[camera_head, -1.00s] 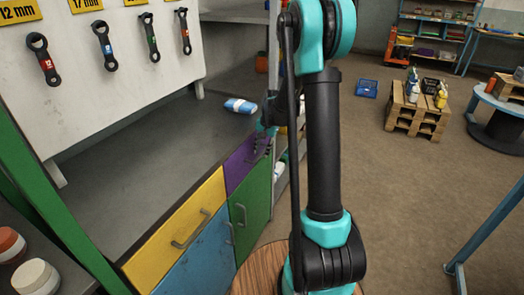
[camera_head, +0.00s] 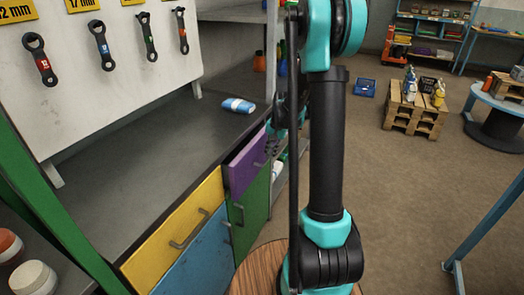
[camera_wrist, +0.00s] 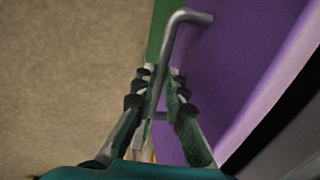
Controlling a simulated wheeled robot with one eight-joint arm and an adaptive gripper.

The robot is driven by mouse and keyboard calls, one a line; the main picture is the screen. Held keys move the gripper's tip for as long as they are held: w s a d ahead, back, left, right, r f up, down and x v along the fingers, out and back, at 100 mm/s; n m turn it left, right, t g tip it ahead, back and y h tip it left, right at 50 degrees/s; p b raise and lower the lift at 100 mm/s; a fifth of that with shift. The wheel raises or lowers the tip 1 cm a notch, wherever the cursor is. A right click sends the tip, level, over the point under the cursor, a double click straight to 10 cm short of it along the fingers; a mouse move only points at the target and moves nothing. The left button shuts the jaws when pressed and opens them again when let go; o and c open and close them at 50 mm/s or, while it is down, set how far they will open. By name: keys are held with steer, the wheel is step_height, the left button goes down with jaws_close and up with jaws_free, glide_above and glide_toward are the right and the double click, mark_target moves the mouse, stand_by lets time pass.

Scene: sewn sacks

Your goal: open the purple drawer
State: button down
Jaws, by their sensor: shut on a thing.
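The purple drawer (camera_head: 246,168) sits under the right end of the grey worktop, above a green door, and its front stands out from the cabinet, partly open. In the wrist view the purple front (camera_wrist: 225,70) fills the right side, with a grey bar handle (camera_wrist: 168,48). My gripper (camera_wrist: 160,78) has its fingers on both sides of the handle and is shut on it. In the head view my gripper (camera_head: 270,145) is at the drawer's front, partly hidden by my arm.
A yellow drawer (camera_head: 175,230), a blue front (camera_head: 200,262) and the green door (camera_head: 252,210) are beside and below it. A blue-and-white packet (camera_head: 238,105) lies on the worktop (camera_head: 150,145). The floor to the right is open up to a pallet stack (camera_head: 412,118).

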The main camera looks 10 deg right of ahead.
steer(key=s+d, duration=1.3)
steer(key=d, duration=0.5)
steer(key=c, duration=1.6)
jaws_free()
steer(key=shift+s, duration=0.1)
steer(key=r, duration=0.4)
steer(key=s+d+r, duration=0.1)
steer(key=r, duration=0.3)
steer(key=d+r, duration=0.1)
steer(key=r, duration=0.2)
steer(key=shift+s+r, duration=0.15)
steer(key=shift+r, duration=0.25)
